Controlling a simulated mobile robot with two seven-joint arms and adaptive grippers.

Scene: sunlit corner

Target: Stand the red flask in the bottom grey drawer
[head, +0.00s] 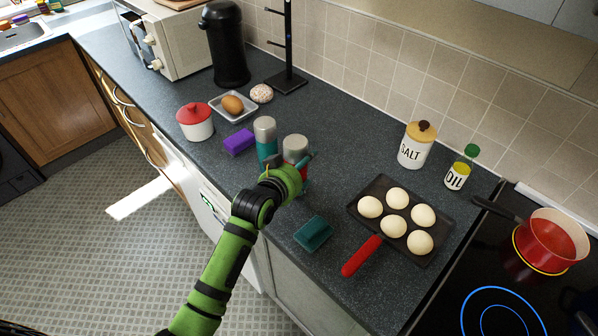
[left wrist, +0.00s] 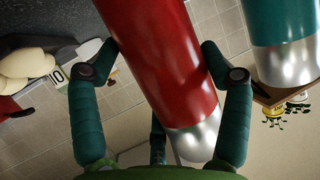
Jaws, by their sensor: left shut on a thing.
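The red flask (left wrist: 160,55) has a silver cap (head: 295,148) and stands over the dark worktop in the head view. My left gripper (head: 297,172) is shut on it, with fingers on both sides of its red body in the left wrist view. In the head view, the gripper hides most of the body, and I cannot tell whether its base touches the worktop. A grey front (head: 305,290) shows below the worktop edge. I cannot tell whether it is the bottom grey drawer, and no open drawer shows. My right gripper is not in view.
A teal flask (head: 265,141) stands close left of the red one. A purple sponge (head: 240,141), red-lidded pot (head: 195,123) and dark green block (head: 314,233) are nearby. A pan of buns (head: 431,250) lies right, its red handle towards the front edge.

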